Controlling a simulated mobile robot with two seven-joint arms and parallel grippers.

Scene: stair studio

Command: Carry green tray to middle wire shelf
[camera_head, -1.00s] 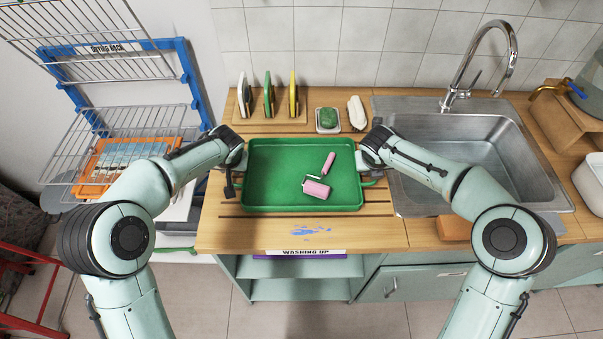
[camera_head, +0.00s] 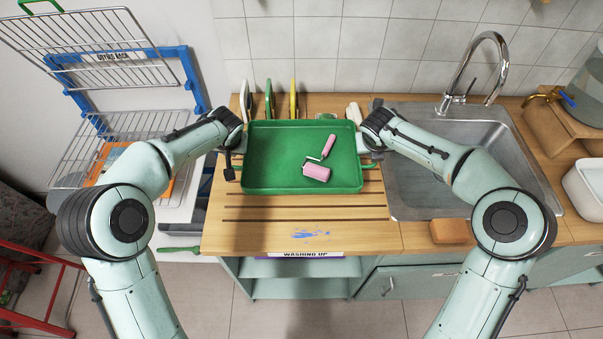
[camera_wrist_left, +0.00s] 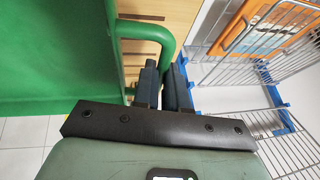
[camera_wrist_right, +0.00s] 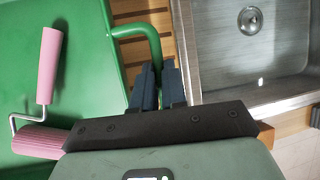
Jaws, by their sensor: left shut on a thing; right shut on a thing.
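The green tray (camera_head: 275,165) is held level above the slatted wooden counter, with a pink paint roller (camera_head: 318,170) lying in it. My left gripper (camera_head: 232,160) is shut on the tray's left handle, which shows in the left wrist view (camera_wrist_left: 168,40). My right gripper (camera_head: 366,157) is shut on the right handle, which shows in the right wrist view (camera_wrist_right: 150,38). The wire rack at the left has a blue frame (camera_head: 190,75), an upper wire shelf (camera_head: 100,70) and a lower wire shelf (camera_head: 85,140) that my left arm partly hides.
Several upright boards (camera_head: 269,100) stand behind the green tray. The steel sink (camera_head: 470,150) and its tap (camera_head: 480,60) are at the right. A red metal frame (camera_head: 45,290) stands at the lower left.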

